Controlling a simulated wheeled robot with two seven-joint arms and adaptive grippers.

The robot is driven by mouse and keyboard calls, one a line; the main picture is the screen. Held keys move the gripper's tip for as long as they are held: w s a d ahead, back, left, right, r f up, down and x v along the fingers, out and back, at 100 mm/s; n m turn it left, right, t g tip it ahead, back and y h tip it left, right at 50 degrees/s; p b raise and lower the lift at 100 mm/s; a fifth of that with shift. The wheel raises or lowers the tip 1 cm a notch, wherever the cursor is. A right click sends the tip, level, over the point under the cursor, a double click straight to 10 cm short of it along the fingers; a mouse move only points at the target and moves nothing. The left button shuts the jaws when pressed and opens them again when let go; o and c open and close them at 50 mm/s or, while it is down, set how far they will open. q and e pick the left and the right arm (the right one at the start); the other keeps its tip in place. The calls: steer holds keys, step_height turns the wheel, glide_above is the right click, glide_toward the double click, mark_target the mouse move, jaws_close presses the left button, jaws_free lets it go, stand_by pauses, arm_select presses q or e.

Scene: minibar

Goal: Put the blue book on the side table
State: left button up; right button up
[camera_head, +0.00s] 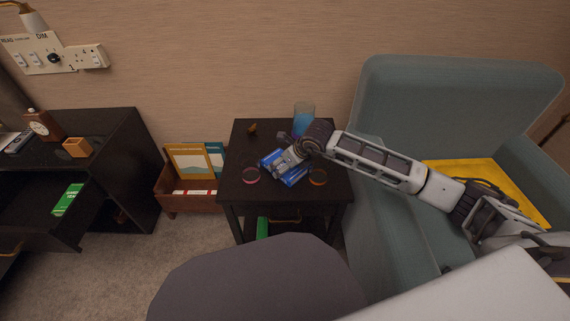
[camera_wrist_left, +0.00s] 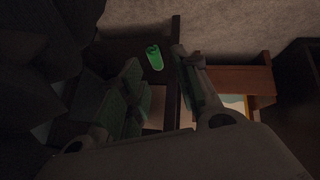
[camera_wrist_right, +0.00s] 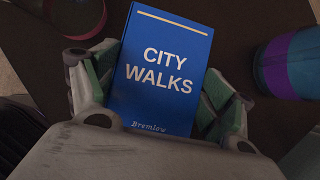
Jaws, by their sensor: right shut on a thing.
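The blue book (camera_head: 293,177), titled "City Walks", is over the top of the black side table (camera_head: 239,152). In the right wrist view the book (camera_wrist_right: 160,65) lies cover up between both fingers. My right gripper (camera_head: 286,163) is shut on it, hiding its middle in the head view. I cannot tell whether the book touches the tabletop. My left gripper (camera_wrist_left: 158,90) shows in the left wrist view with its fingers apart and nothing between them; it is out of the head view.
A green can (camera_wrist_left: 154,57) is below. A magazine box (camera_head: 185,202) stands left, a teal armchair (camera_head: 450,95) right.

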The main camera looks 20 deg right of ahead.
arm_select(q)
steer(key=shift+w+r, duration=0.1)
arm_select(e)
steer(key=shift+f, duration=0.1)
steer(key=o, duration=0.9)
steer(key=shift+o, duration=0.9)
arm_select(q)
steer(key=shift+w+r, duration=0.2)
steer(key=shift+w, duration=0.2)
